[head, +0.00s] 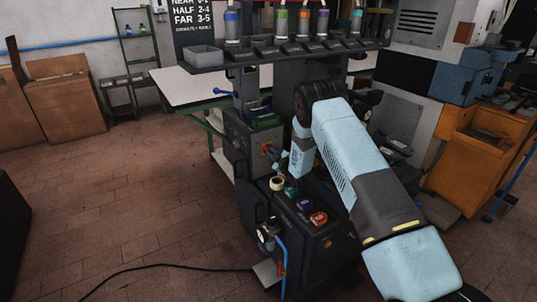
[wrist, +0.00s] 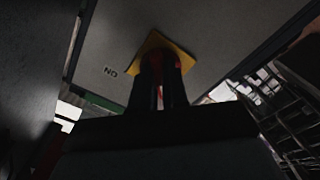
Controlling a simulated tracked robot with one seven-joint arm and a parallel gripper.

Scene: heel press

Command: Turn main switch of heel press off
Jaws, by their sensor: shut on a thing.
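The main switch is a red knob (wrist: 160,57) on a yellow plate (wrist: 184,52), set on the grey side panel of the heel press (head: 234,160).
Below the gripper, the press console carries coloured buttons (head: 305,204) and a gauge (head: 267,231). A tool shelf with coloured bottles (head: 282,24) hangs above. A white table (head: 195,88) stands behind. A cable (head: 165,266) lies on the open brick floor at left.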

